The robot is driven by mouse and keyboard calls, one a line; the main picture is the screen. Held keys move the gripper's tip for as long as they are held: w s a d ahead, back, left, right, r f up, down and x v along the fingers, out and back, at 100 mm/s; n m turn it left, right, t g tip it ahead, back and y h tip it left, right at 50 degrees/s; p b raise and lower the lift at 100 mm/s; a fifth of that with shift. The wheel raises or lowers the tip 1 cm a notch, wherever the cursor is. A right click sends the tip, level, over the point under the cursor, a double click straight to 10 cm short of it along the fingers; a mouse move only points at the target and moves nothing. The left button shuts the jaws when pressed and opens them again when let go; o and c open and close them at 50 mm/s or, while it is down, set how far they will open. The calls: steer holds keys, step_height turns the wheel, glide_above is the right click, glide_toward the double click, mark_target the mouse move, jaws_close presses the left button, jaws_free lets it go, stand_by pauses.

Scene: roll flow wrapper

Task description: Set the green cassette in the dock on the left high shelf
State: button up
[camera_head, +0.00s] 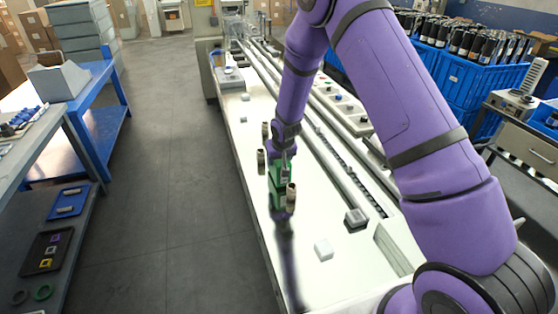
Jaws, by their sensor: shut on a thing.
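My gripper (287,158) is over the long white machine bed (255,125) in the middle of the view. It is shut on the green cassette (276,187), which is partly covered by the gripper. I cannot tell whether the cassette touches the bed. Metallic cylinders show close around it, one on the left (261,158) and one in front on the right (291,198). Shelving stands at the left, with a grey upper top (28,150) and a lower shelf (90,262). I cannot make out which part is the dock.
A blue bench (107,122) stands behind. Clear grey floor (165,190) separates the shelving from the bed. Blue crates (458,80) stand at right.

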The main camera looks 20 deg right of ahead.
steer(key=shift+f, duration=0.45)
steer(key=shift+f, duration=0.1)
steer(key=o, duration=1.1)
steer(key=v, duration=1.2)
